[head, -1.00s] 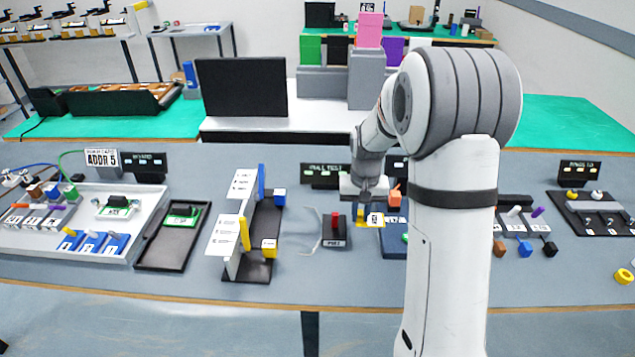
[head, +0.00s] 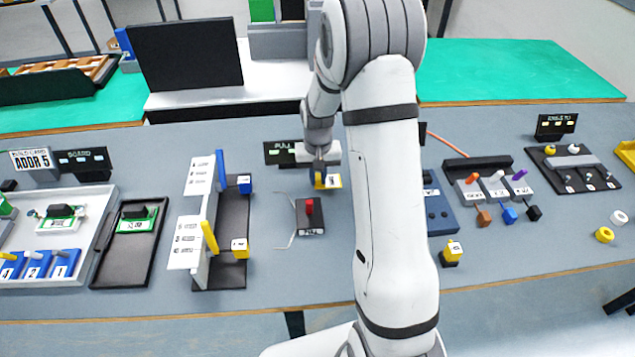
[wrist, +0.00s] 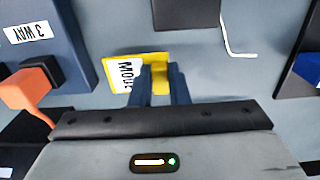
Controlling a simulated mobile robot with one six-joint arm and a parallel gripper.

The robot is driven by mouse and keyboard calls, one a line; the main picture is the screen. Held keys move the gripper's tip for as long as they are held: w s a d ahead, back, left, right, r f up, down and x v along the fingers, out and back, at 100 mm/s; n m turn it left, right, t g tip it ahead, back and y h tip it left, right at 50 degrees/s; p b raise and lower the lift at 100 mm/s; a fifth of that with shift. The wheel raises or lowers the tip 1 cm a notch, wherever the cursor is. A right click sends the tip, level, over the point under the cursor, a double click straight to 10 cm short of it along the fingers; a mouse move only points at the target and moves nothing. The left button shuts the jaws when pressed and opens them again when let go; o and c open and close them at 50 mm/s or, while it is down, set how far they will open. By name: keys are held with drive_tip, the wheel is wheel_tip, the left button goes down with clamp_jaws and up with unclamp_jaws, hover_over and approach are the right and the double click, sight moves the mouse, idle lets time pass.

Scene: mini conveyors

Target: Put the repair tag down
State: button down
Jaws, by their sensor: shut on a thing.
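The repair tag is a small yellow-bordered white card (wrist: 122,72) with black lettering and a yellow grip block (wrist: 161,79). My gripper (wrist: 157,85) is shut on that block, one finger on each side, and the card sticks out to the left. In the head view the tag (head: 333,182) shows just right of my gripper (head: 320,183), behind the black box with a red knob (head: 310,212). Whether the tag touches the table or hangs slightly above it, I cannot tell. Part of the card's lettering is hidden by a finger.
A dark blue panel marked 3 WAY (wrist: 75,50) and an orange plug (wrist: 28,90) lie left in the wrist view. A thin pale wire (wrist: 230,38) lies at upper right. The white stand with blue and yellow levers (head: 195,225) is left of the box. Bare grey table surrounds the tag.

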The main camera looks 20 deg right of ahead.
sight(319, 179)
drive_tip(key=shift+s+f, duration=0.1)
drive_tip(key=shift+f, duration=1.8)
drive_tip(key=c, duration=1.4)
unclamp_jaws()
drive_tip(key=shift+r, duration=0.15)
wheel_tip(319, 179, up, 12)
drive_tip(key=shift+f, duration=0.1)
drive_tip(key=s+a+r+t, duration=0.1)
drive_tip(key=s+r, duration=0.3)
drive_tip(key=s, duration=0.4)
drive_tip(key=s+a+r+n+t, duration=0.1)
drive_tip(key=s+r, duration=0.3)
drive_tip(key=s, duration=0.4)
drive_tip(key=s+a+r+n, duration=0.1)
drive_tip(key=s+r, duration=0.3)
drive_tip(key=s, duration=0.4)
drive_tip(key=shift+a+t, duration=0.35)
drive_tip(key=shift+t, duration=0.05)
drive_tip(key=shift+s+f, duration=0.15)
drive_tip(key=shift+s, duration=0.2)
